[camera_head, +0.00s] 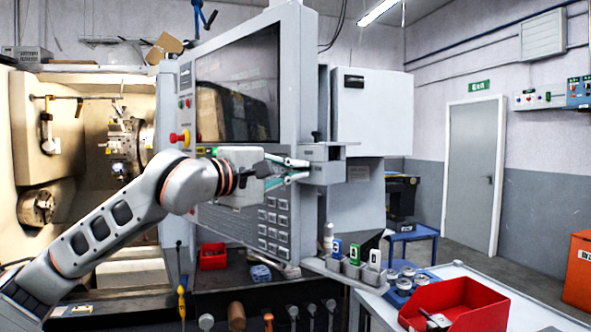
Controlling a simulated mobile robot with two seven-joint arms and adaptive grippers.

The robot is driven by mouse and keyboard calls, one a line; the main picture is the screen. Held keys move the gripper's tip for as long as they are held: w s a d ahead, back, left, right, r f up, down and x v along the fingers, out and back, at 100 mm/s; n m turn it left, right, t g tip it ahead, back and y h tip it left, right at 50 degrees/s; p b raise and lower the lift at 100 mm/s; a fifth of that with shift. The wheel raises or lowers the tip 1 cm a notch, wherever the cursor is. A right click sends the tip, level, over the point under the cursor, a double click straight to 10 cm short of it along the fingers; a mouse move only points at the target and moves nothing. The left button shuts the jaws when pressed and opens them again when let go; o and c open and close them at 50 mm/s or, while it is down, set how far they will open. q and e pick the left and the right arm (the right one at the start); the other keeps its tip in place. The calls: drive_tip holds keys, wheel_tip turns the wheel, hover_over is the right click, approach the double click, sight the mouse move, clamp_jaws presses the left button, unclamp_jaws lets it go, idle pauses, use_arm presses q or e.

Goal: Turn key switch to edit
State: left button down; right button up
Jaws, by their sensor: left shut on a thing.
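My left arm comes in from the left and crosses in front of the machine's control panel (290,120). My left gripper (303,170) has its teal fingers at the left face of a small grey box (328,172) beside the panel's right edge. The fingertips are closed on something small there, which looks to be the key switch. The fingers and the box hide the key, so its position and any edit marking cannot be read. My right gripper is not in view.
A red emergency-stop button (180,137) sits on the panel's left side, close to my arm. Open floor lies before the grey door (470,170).

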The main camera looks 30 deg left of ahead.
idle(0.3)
use_arm(q)
drive_tip(key=c, duration=2.2)
unclamp_jaws()
drive_tip(key=shift+c, duration=0.2)
drive_tip(key=shift+s, duration=0.1)
drive_tip(key=s+a, duration=0.2)
drive_tip(key=s, duration=0.9)
drive_tip(key=shift+s, duration=0.35)
